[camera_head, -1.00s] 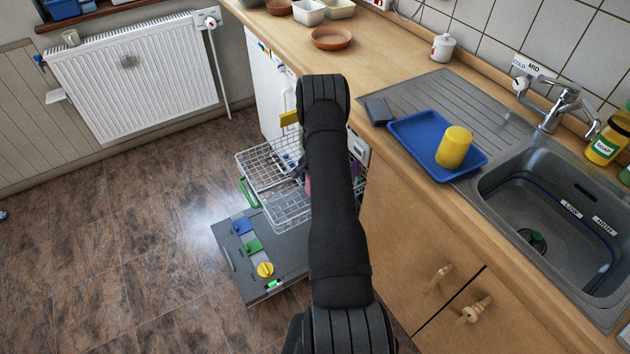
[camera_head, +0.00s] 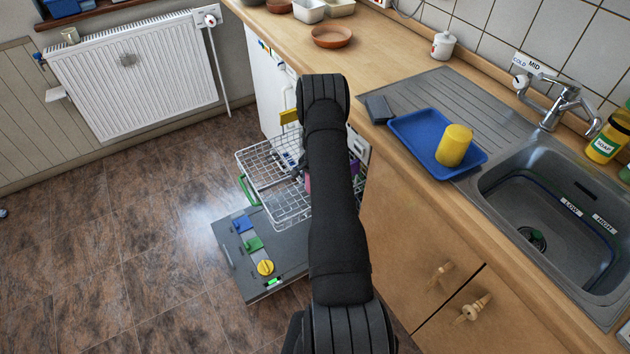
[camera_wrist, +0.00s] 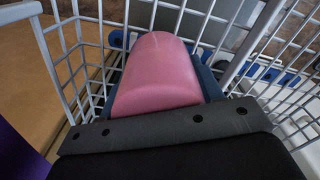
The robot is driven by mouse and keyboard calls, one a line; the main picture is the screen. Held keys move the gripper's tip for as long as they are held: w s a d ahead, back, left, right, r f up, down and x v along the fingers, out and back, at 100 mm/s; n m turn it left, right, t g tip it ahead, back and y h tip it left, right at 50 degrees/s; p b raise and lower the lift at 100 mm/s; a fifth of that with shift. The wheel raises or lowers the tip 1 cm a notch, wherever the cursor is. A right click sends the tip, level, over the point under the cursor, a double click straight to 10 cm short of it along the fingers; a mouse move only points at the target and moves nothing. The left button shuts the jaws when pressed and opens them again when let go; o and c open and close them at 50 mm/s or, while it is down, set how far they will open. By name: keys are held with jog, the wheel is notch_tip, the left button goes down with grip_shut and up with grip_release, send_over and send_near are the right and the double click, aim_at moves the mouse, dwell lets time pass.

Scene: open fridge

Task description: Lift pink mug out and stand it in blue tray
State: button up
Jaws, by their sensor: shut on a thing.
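The pink mug (camera_wrist: 158,75) fills the middle of the wrist view, inside the white wire rack (camera_wrist: 70,60). My gripper (camera_wrist: 160,110) is shut on the mug, with dark fingers along its sides. In the head view my arm hides most of the mug and the gripper; only a sliver of pink (camera_head: 308,183) shows beside the arm, at the rack. The blue tray (camera_head: 416,128) lies on the counter beside the sink. A yellow cup-like thing (camera_head: 454,146) stands in the tray's right part; the left part is bare.
The open dishwasher door (camera_head: 248,262) lies low below the rack (camera_head: 268,178). The counter edge stands between rack and tray. A dark grey block (camera_head: 378,109) sits just left of the tray, and the sink (camera_head: 560,225) is to its right.

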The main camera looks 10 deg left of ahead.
notch_tip(320, 180, up, 7)
jog(key=shift+r, duration=0.1)
jog(key=s+a, duration=2.2)
jog(key=shift+s+a+f, duration=0.25)
jog(key=shift+s+a, duration=0.1)
